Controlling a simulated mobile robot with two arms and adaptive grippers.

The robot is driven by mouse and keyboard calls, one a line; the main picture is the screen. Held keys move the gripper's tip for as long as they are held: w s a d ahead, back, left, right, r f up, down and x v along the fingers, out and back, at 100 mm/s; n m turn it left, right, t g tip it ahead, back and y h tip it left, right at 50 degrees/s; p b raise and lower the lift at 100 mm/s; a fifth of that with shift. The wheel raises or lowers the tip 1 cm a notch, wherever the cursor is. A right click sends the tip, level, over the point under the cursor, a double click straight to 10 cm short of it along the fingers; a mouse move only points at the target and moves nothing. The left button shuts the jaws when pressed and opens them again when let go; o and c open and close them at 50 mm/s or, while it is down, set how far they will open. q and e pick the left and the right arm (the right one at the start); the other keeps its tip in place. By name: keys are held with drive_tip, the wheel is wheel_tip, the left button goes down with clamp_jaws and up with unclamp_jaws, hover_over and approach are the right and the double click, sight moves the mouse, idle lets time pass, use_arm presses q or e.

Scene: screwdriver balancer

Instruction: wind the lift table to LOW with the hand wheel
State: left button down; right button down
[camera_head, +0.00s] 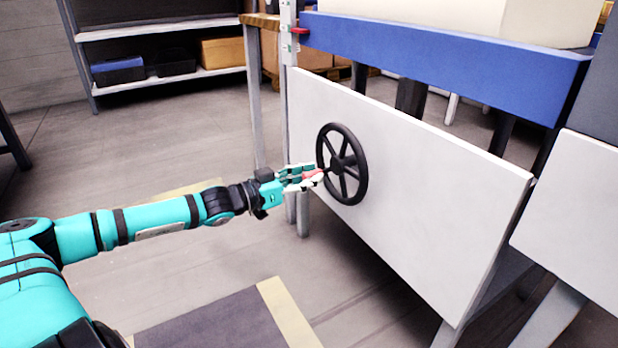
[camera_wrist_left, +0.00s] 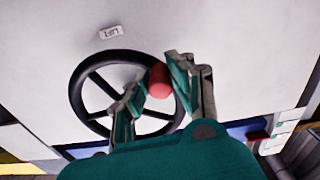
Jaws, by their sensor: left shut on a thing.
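The black hand wheel (camera_head: 342,164) with several spokes is mounted on a white upright panel (camera_head: 430,190). A red knob (camera_head: 313,174) stands out from the wheel's rim side. My left gripper (camera_head: 308,177) is shut on the red knob, at the wheel's left side in the head view. In the left wrist view the red knob (camera_wrist_left: 158,78) sits between the two fingers, in front of the wheel (camera_wrist_left: 82,92). The lift table has a blue frame (camera_head: 450,62) above the panel. A red pointer (camera_head: 300,31) shows on a pale upright scale (camera_head: 289,50). My right gripper is not in view.
A small label (camera_wrist_left: 111,32) is on the panel near the wheel. A second white panel (camera_head: 575,215) stands at the right. Shelves (camera_head: 160,28) with bins are at the back left. A dark mat (camera_head: 215,325) lies on the floor.

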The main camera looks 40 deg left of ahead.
use_arm(q)
drive_tip(key=c, duration=1.2)
unclamp_jaws()
drive_tip(key=shift+a, duration=0.1)
drive_tip(key=shift+o, duration=0.2)
drive_tip(key=shift+s, duration=0.1)
drive_tip(key=shift+s+a+f, duration=0.15)
drive_tip(key=shift+s, duration=0.2)
drive_tip(key=v, duration=1.1)
drive_tip(key=shift+r, duration=0.2)
